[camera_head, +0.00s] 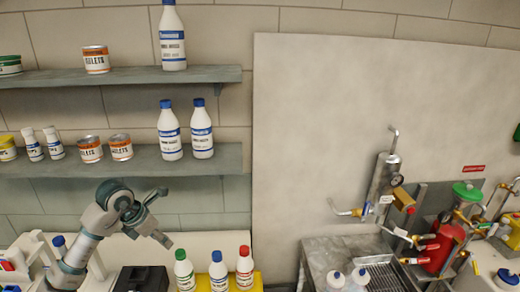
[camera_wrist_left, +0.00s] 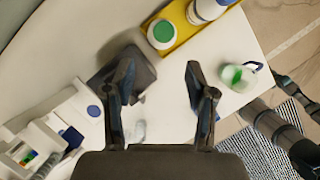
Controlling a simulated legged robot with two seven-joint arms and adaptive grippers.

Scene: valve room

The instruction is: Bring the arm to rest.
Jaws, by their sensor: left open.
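My left arm (camera_head: 84,244) comes in from the left over the white table. Its left gripper (camera_head: 165,217) is raised above the table, in front of the wall below the lower shelf. In the left wrist view the two fingers of this gripper (camera_wrist_left: 160,68) stand well apart with nothing held between them. White table surface shows below and between them. The gripper is apart from the bottles on the table. My right gripper cannot be made out in either view.
Two shelves (camera_head: 120,160) carry bottles and cans. Pipes, a red cylinder (camera_head: 440,245) and a metal sink unit (camera_head: 335,250) are at right.

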